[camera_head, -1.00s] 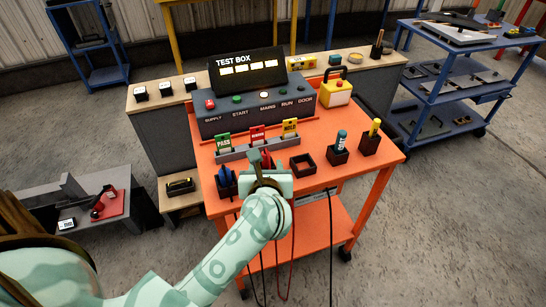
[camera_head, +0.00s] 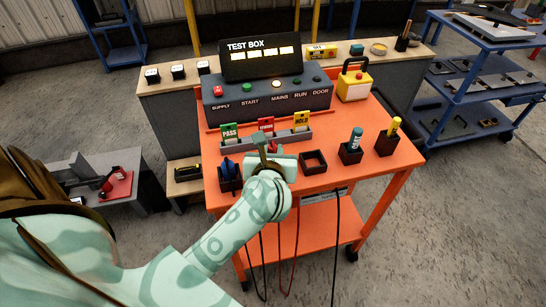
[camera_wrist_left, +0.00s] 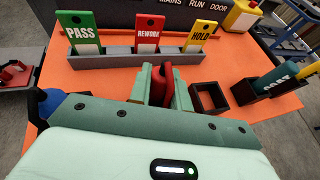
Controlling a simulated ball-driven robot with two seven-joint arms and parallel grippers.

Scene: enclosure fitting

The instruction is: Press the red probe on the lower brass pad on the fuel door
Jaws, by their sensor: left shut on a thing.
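My left gripper (camera_head: 266,150) is over the orange cart top, in front of the card rack. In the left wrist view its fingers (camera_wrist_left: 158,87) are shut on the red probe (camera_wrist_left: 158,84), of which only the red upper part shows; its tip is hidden. An empty dark square holder (camera_head: 314,162) stands just right of the gripper. A blue-handled tool (camera_head: 228,169) stands in a dark holder at its left. I cannot make out the fuel door or its lower brass pad in either view. My right gripper is not in view.
A rack (camera_head: 285,139) with green PASS, red REWORK and yellow HOLD cards stands behind the gripper. The test box (camera_head: 268,99) is beyond. Holders with a teal marker (camera_head: 356,139) and a yellow marker (camera_head: 394,126) stand at right. Dark and red leads hang off the cart's front.

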